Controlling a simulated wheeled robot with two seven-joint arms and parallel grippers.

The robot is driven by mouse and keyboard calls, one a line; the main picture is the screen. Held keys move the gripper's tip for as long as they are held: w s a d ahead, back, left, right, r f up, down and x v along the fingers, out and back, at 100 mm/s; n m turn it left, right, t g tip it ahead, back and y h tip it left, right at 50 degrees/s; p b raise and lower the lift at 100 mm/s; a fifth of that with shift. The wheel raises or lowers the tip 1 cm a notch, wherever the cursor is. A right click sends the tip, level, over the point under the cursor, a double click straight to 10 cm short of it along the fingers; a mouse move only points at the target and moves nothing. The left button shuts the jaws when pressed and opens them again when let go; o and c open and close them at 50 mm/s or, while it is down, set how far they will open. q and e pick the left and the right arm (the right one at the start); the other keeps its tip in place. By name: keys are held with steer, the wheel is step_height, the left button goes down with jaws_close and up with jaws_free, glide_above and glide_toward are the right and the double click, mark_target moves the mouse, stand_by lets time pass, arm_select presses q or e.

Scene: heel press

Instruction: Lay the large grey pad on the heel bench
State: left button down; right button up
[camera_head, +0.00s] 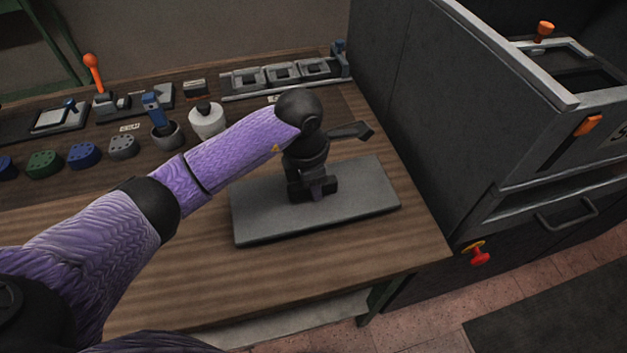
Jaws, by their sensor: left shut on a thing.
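The large grey pad (367,195) is a flat rectangular slab, level, over the front right of the wooden bench (215,285). Whether it rests on the wood or is held just above it is hard to tell. My left gripper (313,190) points down at the middle of the pad and is shut on it. The fingers and wrist hide the exact place of the grip. My right gripper is not in view.
A large dark machine (450,110) with orange knobs stands close on the right. A white pot (207,119), a blue-handled tool in a cup (166,134), and several coloured blocks line the back left. The bench front is clear.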

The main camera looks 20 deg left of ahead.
arm_select(q)
steer(key=shift+f, duration=0.1)
steer(key=shift+c, duration=2.2)
jaws_free()
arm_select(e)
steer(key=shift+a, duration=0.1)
arm_select(q)
steer(key=shift+r, duration=0.35)
step_height(320, 180, up, 12)
steer(key=a+p, duration=0.1)
steer(key=p, duration=0.2)
steer(key=shift+s+f, duration=0.25)
steer(key=shift+s, duration=0.2)
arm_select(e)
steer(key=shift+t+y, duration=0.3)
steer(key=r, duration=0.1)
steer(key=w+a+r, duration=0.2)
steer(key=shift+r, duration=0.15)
arm_select(q)
steer(key=shift+a, duration=0.1)
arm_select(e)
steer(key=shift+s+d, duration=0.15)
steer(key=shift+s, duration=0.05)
